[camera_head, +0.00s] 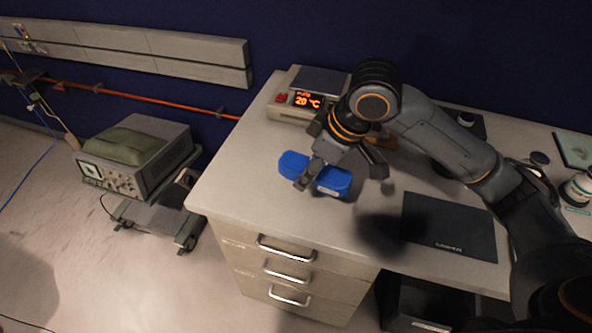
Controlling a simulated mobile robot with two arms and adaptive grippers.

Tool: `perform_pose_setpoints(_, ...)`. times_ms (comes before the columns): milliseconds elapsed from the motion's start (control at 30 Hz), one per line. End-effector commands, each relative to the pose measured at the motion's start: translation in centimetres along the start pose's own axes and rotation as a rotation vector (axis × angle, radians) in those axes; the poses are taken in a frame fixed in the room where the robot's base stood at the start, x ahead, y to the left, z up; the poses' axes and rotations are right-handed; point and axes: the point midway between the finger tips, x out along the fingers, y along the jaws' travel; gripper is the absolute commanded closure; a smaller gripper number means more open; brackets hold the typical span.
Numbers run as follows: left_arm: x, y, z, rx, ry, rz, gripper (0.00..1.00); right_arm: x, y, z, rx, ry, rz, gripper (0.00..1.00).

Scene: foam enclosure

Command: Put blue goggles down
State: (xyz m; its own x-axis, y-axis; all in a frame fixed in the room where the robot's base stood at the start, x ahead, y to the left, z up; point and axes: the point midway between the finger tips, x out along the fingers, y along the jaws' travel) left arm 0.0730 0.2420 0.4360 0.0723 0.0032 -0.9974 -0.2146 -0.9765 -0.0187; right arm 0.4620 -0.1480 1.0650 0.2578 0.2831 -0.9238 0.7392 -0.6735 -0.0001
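The blue goggles (334,181) are at the front left part of the white desk (240,190) and appear to rest on its top. My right gripper (344,180) comes in from the right, just over them. Its two fingers are spread apart. One finger crosses in front of the middle of the goggles and hides part of them; the other is off to their right. Whether a finger touches the goggles cannot be told. My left gripper is not in view.
A hot plate (291,113) with a red "20 °C" display stands at the desk's back left. A dark flat pad (449,226) lies to the right. Bottles (579,188) stand at the far right. An oscilloscope (135,160) sits on a cart left of the desk. The desk's front left corner is clear.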

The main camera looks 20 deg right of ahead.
Motion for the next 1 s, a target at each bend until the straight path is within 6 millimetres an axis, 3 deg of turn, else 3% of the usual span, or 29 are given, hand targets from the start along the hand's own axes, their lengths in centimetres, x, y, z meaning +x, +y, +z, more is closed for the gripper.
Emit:
perform_pose_setpoints(133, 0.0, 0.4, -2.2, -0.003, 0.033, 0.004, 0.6, 0.0, -0.2, -0.4, -0.107, -0.001, -0.045, 0.82)
perform_pose_setpoints(267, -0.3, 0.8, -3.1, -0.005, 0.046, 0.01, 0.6, 0.7, 0.8, -0.9, -0.133, -0.002, -0.057, 0.82)
perform_pose_setpoints(600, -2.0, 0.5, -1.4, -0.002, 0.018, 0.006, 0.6, 5.5, 7.5, -3.6, -0.129, -0.004, -0.055, 0.82)
perform_pose_setpoints(800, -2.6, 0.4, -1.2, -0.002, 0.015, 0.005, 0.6, 9.7, 9.8, -3.7, -0.132, -0.003, -0.055, 0.82)
perform_pose_setpoints(1000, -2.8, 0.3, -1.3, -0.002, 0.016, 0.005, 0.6, 11.4, 10.9, -3.7, -0.134, -0.002, -0.053, 0.82)
